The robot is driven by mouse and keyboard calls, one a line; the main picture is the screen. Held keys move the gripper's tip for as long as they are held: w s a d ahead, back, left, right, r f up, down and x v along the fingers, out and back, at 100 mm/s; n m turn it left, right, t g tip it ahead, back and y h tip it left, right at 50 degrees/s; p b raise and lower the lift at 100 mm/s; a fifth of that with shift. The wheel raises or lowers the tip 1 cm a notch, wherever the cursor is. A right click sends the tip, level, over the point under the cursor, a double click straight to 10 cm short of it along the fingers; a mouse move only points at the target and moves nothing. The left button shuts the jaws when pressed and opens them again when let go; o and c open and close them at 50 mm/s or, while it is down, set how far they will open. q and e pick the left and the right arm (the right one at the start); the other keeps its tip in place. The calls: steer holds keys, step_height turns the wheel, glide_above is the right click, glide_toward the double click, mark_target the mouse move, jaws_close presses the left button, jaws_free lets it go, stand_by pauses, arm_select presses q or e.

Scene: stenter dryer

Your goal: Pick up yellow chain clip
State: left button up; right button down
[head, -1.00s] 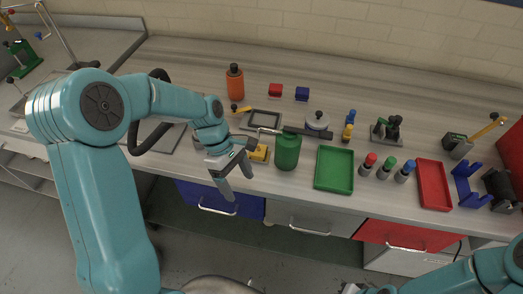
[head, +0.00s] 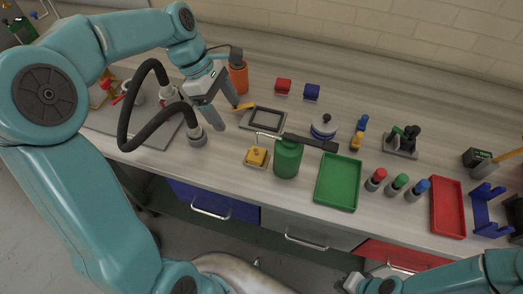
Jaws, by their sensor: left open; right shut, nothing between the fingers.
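The yellow block (head: 257,157), which looks like the yellow chain clip, sits on a small base near the bench's front edge, just left of the green bottle. It is in full view, with nothing touching it. My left gripper (head: 226,111) is open and empty, fingers pointing down, behind and to the left of the yellow block. One finger is close to a small yellow-handled item (head: 243,106); I cannot tell whether they touch. My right gripper (head: 352,283) shows only partly at the bottom edge, away from the bench top, with its fingers hardly visible.
The green bottle (head: 287,160) stands close beside the yellow block. A dark frame (head: 263,119) lies behind it. A green tray (head: 338,182), several capped bottles and a red tray (head: 447,207) stand to the right.

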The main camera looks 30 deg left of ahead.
arm_select(q)
steer(key=d, duration=0.1)
glide_toward(254, 153)
steer(key=f, duration=0.1)
steer(key=d+f, duration=0.1)
steer(key=shift+s+d+f, duration=0.25)
steer(key=shift+s+f, duration=0.05)
steer(key=shift+f, duration=0.1)
steer(key=x, duration=0.3)
steer(key=p+x, duration=0.1)
steer(key=x, duration=0.1)
steer(key=shift+w+f, duration=0.1)
steer(key=shift+w, duration=0.2)
steer(key=shift+w+f, duration=0.15)
steer(key=shift+f, duration=0.1)
steer(key=shift+r, duration=0.1)
steer(key=c, duration=1.4)
